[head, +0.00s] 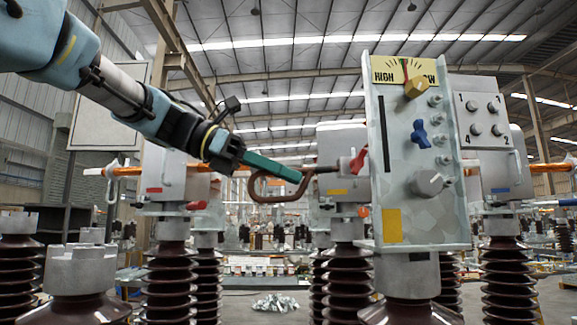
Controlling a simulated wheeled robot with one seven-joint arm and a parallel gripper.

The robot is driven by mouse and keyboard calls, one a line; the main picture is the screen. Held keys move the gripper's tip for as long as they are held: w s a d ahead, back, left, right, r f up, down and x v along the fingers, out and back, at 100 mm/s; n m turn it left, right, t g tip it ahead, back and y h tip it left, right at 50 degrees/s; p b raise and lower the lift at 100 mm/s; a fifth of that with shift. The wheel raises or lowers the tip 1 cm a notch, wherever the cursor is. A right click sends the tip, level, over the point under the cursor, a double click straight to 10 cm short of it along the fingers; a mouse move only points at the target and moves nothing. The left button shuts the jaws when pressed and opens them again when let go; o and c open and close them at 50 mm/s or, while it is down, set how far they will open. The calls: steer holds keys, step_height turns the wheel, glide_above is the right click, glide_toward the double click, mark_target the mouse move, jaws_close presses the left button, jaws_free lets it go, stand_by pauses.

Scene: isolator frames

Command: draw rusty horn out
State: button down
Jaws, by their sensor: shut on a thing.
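The rusty horn (275,200) is a brown bent rod in the head view. Its open loop hangs left of a grey box (345,187) on a brown ribbed insulator, and its straight end runs right towards that box. My gripper (301,178) reaches in from the upper left with its green fingers shut on the horn near the loop's right side. Whether the straight end sits inside the box or only in front of it, I cannot tell.
A tall grey panel (398,228) with a dial, knobs and a blue handle (420,134) stands close on the right. A red handle (358,160) is beside the horn's right end. Ribbed insulators (171,285) stand left and right. Metal pieces (275,303) lie on the floor.

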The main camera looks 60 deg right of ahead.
mark_target(248, 175)
stand_by(0.3)
steer(key=shift+w+a+f+p, duration=0.1)
steer(key=shift+w+a+p, duration=0.1)
steer(key=shift+w+a, duration=0.5)
steer(key=shift+w+a+p, duration=0.15)
steer(key=shift+w+a, duration=0.3)
steer(key=shift+w, duration=0.5)
steer(key=shift+w+a+f+p, duration=0.1)
steer(key=shift+w+a+p, duration=0.1)
steer(key=shift+w+a, duration=0.5)
